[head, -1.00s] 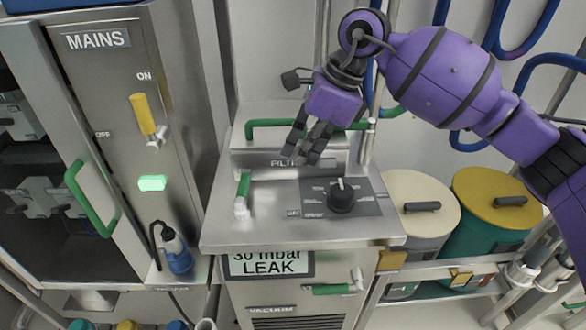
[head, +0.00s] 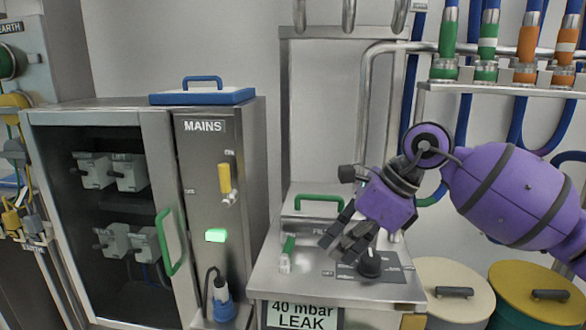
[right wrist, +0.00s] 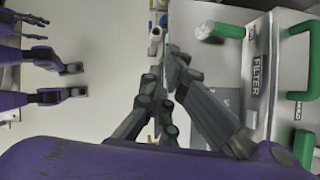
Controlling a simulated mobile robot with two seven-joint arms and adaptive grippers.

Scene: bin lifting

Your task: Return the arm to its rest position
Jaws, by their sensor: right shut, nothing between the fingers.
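My right gripper (head: 345,243) shows in the head view, with its purple arm coming in from the right. It hangs over the metal bench (head: 318,287), in front of the filter unit (head: 313,228) and overlapping the view of the black knob (head: 370,263). Its dark fingers are shut with nothing between them. In the right wrist view the right gripper (right wrist: 165,70) fingers are close together and empty, beside the filter unit. My left gripper does not show in the head view.
The mains cabinet (head: 205,150) has a yellow handle (head: 224,178) up by ON and a lit green lamp. The bench display (head: 300,315) reads 40 mbar LEAK. Pipes and hoses (head: 527,45) are at right. Two lidded drums (head: 453,275) stand right of the bench.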

